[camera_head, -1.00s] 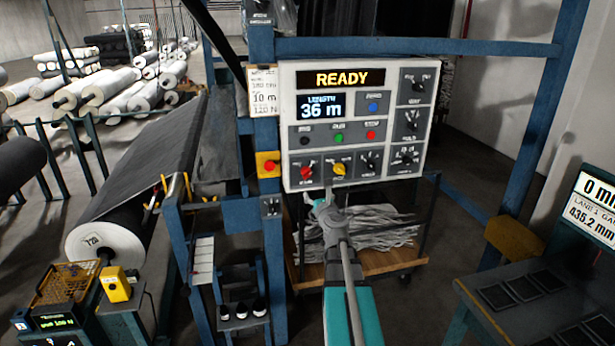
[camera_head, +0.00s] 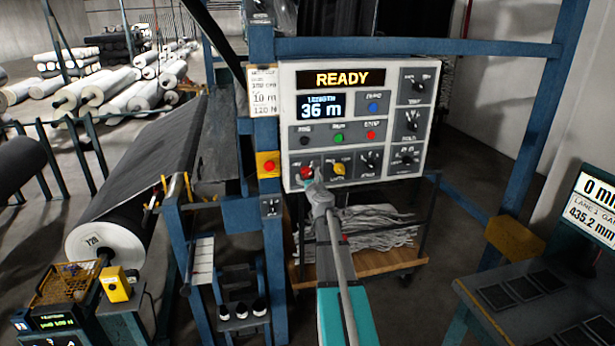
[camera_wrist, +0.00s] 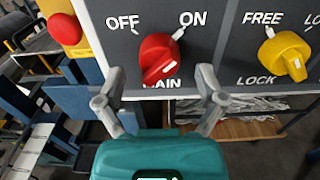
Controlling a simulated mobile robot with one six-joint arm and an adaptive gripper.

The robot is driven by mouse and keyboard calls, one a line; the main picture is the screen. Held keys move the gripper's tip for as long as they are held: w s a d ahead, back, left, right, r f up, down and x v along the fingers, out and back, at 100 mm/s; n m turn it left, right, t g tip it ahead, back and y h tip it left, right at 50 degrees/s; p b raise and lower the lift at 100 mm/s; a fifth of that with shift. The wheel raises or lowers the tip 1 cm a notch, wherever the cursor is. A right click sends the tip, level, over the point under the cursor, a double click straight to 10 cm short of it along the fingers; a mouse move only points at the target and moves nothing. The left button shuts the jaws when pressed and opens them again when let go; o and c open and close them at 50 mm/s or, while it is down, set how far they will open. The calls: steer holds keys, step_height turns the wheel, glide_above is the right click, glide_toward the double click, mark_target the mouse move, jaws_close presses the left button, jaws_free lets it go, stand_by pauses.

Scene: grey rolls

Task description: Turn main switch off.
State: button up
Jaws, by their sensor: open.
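The main switch is a red knob (camera_wrist: 158,55) marked MAIN, with OFF at its upper left and ON at its upper right. Its pointer appears turned toward ON. In the head view the red knob (camera_head: 306,172) sits at the lower left of the control panel (camera_head: 440,74). My gripper (camera_wrist: 160,99) is open and empty, its two fingers spread on either side just below the knob, apart from it in the wrist picture. In the head view my gripper (camera_head: 316,188) partly covers the knob's surroundings.
A yellow FREE/LOCK knob (camera_wrist: 285,55) is close to the right. A red emergency-type button (camera_wrist: 64,29) on a yellow box is to the left. The panel display (camera_head: 343,79) reads READY. A cart (camera_head: 375,262) with grey material stands below the panel.

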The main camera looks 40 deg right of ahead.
steer(key=shift+w+d, duration=0.2)
steer(key=shift+w, duration=0.4)
steer(key=c, duration=1.2)
steer(key=shift+o, duration=0.2)
